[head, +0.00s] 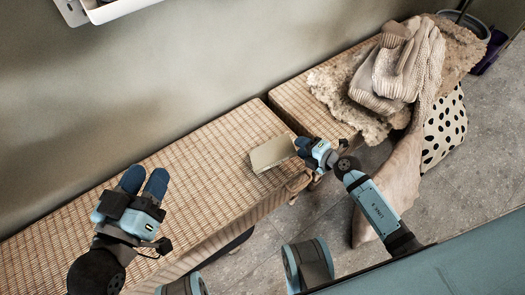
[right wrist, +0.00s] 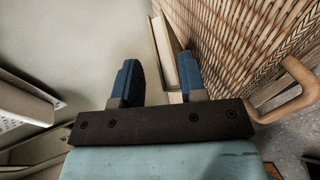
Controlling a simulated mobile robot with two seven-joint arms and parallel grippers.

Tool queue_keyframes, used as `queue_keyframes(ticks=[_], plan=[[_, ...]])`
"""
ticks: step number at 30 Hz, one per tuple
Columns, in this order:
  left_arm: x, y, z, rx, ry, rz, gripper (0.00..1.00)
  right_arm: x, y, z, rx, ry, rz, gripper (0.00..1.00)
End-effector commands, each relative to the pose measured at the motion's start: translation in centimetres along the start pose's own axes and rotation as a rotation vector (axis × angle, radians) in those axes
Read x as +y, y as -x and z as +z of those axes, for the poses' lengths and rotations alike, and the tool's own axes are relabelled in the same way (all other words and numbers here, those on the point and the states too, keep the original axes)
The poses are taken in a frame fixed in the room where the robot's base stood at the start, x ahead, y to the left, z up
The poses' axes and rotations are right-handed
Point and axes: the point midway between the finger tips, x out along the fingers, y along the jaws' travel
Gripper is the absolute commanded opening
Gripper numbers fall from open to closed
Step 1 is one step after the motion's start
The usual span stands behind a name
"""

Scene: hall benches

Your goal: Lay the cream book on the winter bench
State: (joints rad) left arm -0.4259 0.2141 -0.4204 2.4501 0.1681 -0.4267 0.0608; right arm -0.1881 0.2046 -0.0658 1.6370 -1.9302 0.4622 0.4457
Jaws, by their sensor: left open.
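The cream book (head: 272,154) lies on the bare woven bench (head: 210,155), near its right end. My right gripper (head: 299,146) is at the book's right end. In the right wrist view its two fingers (right wrist: 160,80) stand apart. The book (right wrist: 163,52) shows between them, close to the right finger, with a gap to the left finger. I cannot tell whether the right finger touches it. The winter bench (head: 288,95) is the woven bench at the right, with knitted clothes (head: 405,65) and a shaggy throw on it. My left gripper (head: 143,180) is open and empty above the bare bench.
Clothes cover much of the winter bench; its left end is bare. A dotted bag (head: 444,130) stands on the floor in front of it. A white wall-mounted item (head: 110,8) is at the upper left. The bare bench's middle is clear.

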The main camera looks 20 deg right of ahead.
Motion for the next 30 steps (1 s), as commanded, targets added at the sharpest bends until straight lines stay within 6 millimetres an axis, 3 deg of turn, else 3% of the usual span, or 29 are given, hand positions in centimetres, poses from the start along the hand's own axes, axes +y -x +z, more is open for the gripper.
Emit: queue_keyframes(ticks=[1, 9, 23, 26, 30], plan=[[0.5, 0.0, -2.3, 0.001, 0.000, 0.000, 0.43, 1.8, 1.1, 0.0, 0.000, 0.001, -0.002, 0.38], [1.4, 0.1, -6.8, 0.000, 0.000, 0.000, 0.43, 4.8, 3.9, 0.0, 0.000, 0.001, -0.002, 0.38], [1.6, 0.1, -7.4, 0.000, 0.000, 0.000, 0.43, 5.0, 4.4, 0.0, 0.000, 0.001, 0.000, 0.38], [1.9, 0.2, -9.1, 0.001, 0.000, 0.000, 0.43, 6.7, 5.0, 0.0, 0.000, 0.002, 0.000, 0.38], [2.8, 0.2, -13.2, 0.001, 0.000, 0.000, 0.43, 10.7, 6.5, 0.0, 0.000, 0.002, 0.000, 0.38]])
